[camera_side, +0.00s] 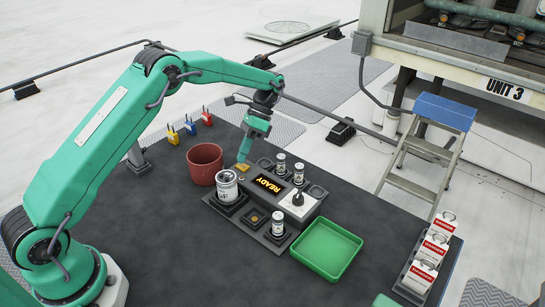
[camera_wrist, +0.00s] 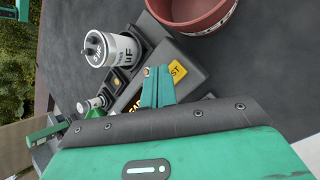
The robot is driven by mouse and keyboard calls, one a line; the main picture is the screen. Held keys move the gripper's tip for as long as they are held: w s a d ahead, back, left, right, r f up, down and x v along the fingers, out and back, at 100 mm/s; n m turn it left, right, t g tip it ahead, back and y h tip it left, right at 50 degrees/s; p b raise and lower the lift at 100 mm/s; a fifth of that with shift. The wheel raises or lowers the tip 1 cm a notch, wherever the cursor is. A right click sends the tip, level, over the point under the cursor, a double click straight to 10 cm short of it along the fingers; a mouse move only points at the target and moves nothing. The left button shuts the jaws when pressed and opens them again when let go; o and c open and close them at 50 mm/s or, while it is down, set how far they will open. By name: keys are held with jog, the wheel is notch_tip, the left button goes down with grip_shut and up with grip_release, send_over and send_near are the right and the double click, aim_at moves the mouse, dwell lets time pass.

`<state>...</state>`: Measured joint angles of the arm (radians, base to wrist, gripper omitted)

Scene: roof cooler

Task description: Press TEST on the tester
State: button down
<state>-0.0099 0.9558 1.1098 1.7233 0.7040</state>
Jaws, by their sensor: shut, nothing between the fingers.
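The tester (camera_side: 292,215) is a dark grey box on the dark mat, with an amber READY display (camera_side: 269,185). Its yellow TEST key (camera_side: 242,168) is at the end nearest the red bucket. In the wrist view the yellow key (camera_wrist: 177,72) shows the letters "ST"; the rest of the word is hidden behind my fingers. My gripper (camera_side: 243,157) is shut and empty, pointing down at this end of the tester. In the wrist view its green fingertips (camera_wrist: 155,71) are together beside the key. I cannot tell whether they touch it.
A red bucket (camera_side: 204,164) stands close to the left. A large silver capacitor (camera_side: 227,188) and several small ones stand in holders around the tester. A green tray (camera_side: 326,248) lies in front right. Red danger tags (camera_side: 431,249) stand at the right edge. The near mat is clear.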

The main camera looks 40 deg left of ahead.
aim_at(244, 165)
jog(key=shift+d+f, duration=0.1)
jog(key=shift+f, duration=0.7)
dwell(1.5)
jog(key=shift+r, duration=0.8)
dwell(0.3)
jog(key=shift+r, duration=2.5)
jog(key=shift+r, duration=0.1)
